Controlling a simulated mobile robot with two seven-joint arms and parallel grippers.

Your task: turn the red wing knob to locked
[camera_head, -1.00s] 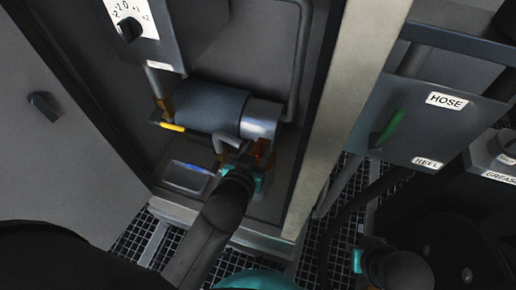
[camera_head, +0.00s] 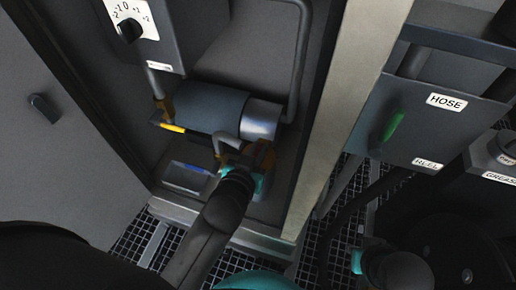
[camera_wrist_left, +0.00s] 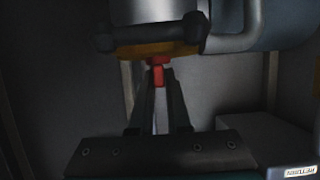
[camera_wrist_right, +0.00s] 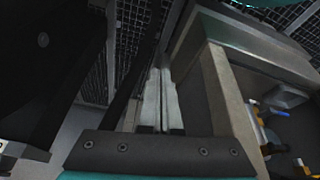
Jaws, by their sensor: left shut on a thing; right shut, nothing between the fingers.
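The red wing knob (camera_wrist_left: 157,74) shows in the left wrist view as a small red piece under a brass-coloured fitting (camera_wrist_left: 150,50). My left gripper (camera_wrist_left: 158,82) is shut on the knob, its fingers reaching up to it from below. In the head view my left gripper (camera_head: 243,160) is at the pipework below the cylinder's metal end (camera_head: 262,120), and the knob is hidden there. I cannot read the knob's position or any locked mark. My right gripper (camera_wrist_right: 158,85) is shut and empty, away from the knob.
A grey-blue cylinder (camera_head: 212,107) and a dial box (camera_head: 170,40) are in the open cabinet. A pale post (camera_head: 335,110) stands between it and the hose reel panel (camera_head: 410,130) with a green handle (camera_head: 393,127). Grating lies below.

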